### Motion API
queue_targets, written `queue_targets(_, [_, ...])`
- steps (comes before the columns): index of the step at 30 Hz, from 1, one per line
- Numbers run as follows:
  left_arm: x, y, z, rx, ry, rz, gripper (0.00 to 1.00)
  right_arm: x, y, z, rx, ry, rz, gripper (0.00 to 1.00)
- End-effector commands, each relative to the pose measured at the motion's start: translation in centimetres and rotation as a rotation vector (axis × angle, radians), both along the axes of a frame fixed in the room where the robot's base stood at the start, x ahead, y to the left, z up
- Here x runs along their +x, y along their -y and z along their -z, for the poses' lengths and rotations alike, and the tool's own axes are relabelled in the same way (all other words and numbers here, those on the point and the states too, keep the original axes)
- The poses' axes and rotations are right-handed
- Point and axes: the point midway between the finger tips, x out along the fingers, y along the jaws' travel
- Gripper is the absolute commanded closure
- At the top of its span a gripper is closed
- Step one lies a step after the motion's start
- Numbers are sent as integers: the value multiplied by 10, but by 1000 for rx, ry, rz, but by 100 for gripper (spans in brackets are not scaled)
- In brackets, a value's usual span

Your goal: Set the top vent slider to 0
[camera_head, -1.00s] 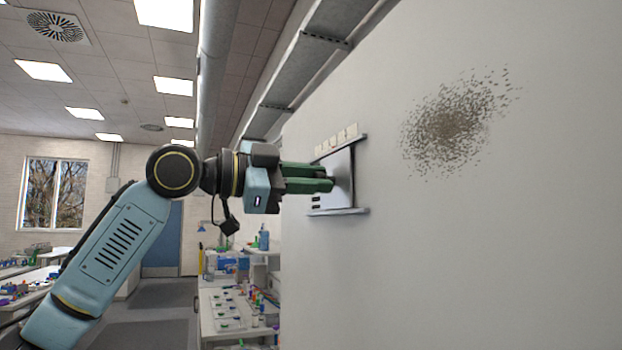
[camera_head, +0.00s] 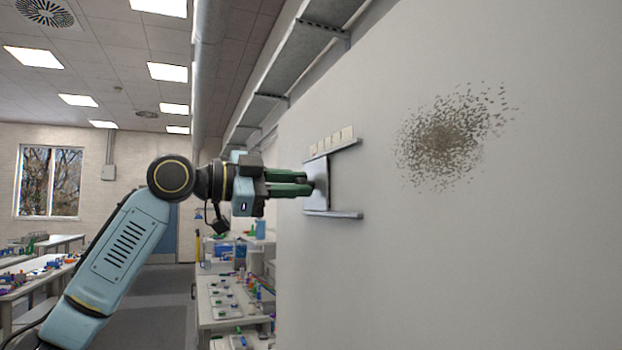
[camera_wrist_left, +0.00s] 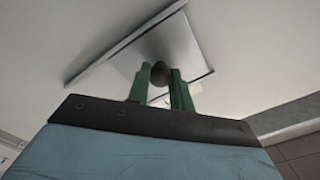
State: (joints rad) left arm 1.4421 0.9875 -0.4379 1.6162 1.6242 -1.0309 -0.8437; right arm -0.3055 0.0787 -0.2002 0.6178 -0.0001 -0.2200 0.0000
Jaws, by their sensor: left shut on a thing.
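The vent slider is a pale grey plate (camera_head: 317,196) on the wall, between an upper rail (camera_head: 340,148) and a lower rail (camera_head: 338,214). The plate sits at the left end of the rails, and bare wall shows between them to its right. My left gripper (camera_head: 309,183) reaches it from the left, its green fingers level and shut. In the left wrist view, the gripper (camera_wrist_left: 160,70) has a dark round knob (camera_wrist_left: 160,75) between its fingers, in front of the plate (camera_wrist_left: 182,45). The fingers hide part of the plate. My right gripper is out of view.
Several small pale tiles (camera_head: 330,141) line the wall above the upper rail. Metal trays (camera_head: 290,75) run along the wall higher up. A workbench (camera_head: 225,322) with small items stands below and behind my arm. The wall to the right is clear apart from a speckled patch (camera_head: 450,135).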

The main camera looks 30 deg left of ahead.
Motion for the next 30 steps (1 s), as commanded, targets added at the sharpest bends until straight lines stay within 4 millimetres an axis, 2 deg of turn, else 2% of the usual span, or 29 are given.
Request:
queue_targets(5, [0,-3,-2,-2,4,-8,100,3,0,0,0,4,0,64])
queue_targets(6, [0,-3,-2,-2,5,-9,74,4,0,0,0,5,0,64])
queue_targets(10, [1,-1,-2,-2,4,-6,57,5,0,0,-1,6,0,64])
queue_targets(22, [-5,-5,0,0,2,-4,56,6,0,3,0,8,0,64])
queue_targets(26, [-22,-18,1,-1,4,-5,56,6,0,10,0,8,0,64])
queue_targets(30, [-47,-38,2,-1,5,-7,56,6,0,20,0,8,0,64])
